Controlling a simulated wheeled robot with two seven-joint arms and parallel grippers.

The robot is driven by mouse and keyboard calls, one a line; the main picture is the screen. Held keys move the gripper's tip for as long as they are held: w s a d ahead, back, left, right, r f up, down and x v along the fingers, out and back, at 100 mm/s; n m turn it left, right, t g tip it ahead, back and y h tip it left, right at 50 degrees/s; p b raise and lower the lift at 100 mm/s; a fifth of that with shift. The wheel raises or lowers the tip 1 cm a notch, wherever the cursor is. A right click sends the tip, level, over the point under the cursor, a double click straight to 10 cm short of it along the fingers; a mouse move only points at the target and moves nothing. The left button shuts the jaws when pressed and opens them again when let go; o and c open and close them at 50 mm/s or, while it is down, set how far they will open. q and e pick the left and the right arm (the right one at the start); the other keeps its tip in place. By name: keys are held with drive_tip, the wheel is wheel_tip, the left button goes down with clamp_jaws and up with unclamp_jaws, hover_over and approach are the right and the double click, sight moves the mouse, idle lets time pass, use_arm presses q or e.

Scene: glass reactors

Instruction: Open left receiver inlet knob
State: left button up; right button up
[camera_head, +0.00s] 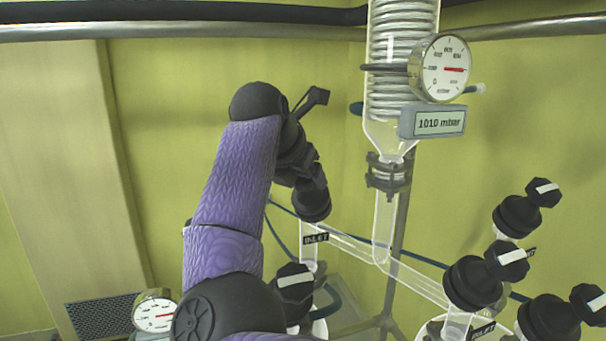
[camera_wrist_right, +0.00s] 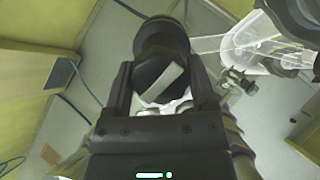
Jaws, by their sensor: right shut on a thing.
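The left receiver inlet valve is a black body (camera_head: 312,205) above a small INLET label (camera_head: 315,238) in the head view. Its knob is mostly hidden there by my right gripper (camera_head: 303,172). In the right wrist view the black knob (camera_wrist_right: 150,75) has a white bar set diagonally. The fingers of my right gripper (camera_wrist_right: 160,72) stand on either side of this knob and are shut on it. My left gripper is not in view.
Another black knob with a white bar (camera_head: 295,282) sits lower, close to my arm. Several similar knobs stand at the right. A glass condenser with a round gauge (camera_head: 445,68) and a 1010 mbar display (camera_head: 432,122) rises right of my gripper.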

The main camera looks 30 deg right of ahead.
drive_tip(key=shift+n, duration=0.3)
